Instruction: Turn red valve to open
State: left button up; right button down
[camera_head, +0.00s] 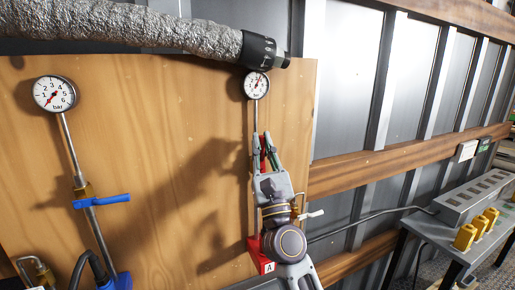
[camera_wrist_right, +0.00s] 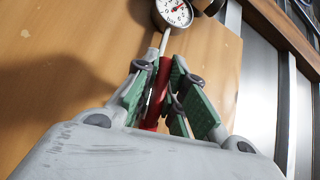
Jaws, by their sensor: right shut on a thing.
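The red valve handle (camera_wrist_right: 158,92) stands up along a thin pipe below a round gauge on the wooden board. My right gripper (camera_wrist_right: 163,76) has its green-padded fingers on both sides of the handle and is shut on it. In the head view, a little of the red valve handle (camera_head: 263,150) shows between the fingers of my right gripper (camera_head: 265,140). The gripper and arm hide the valve body and the lower pipe. My left gripper is not in view.
A gauge (camera_head: 256,85) is just above the right gripper. A foil-wrapped hose (camera_head: 130,27) with a black end crosses above. A blue valve handle (camera_head: 103,201) and second gauge (camera_head: 54,94) are at left. A red block marked A (camera_head: 259,258) is below. A bench (camera_head: 462,231) stands right.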

jog(key=shift+d+m+h, duration=0.25)
jog(key=shift+m+h, duration=0.75)
jog(key=shift+r, duration=0.1)
jog(key=c, duration=1.5)
grip_release()
jog(key=shift+w+d, duration=0.1)
jog(key=shift+o, duration=0.2)
jog(key=a+v, duration=0.1)
jog(key=v, duration=1.1)
jog(key=shift+d, duration=0.45)
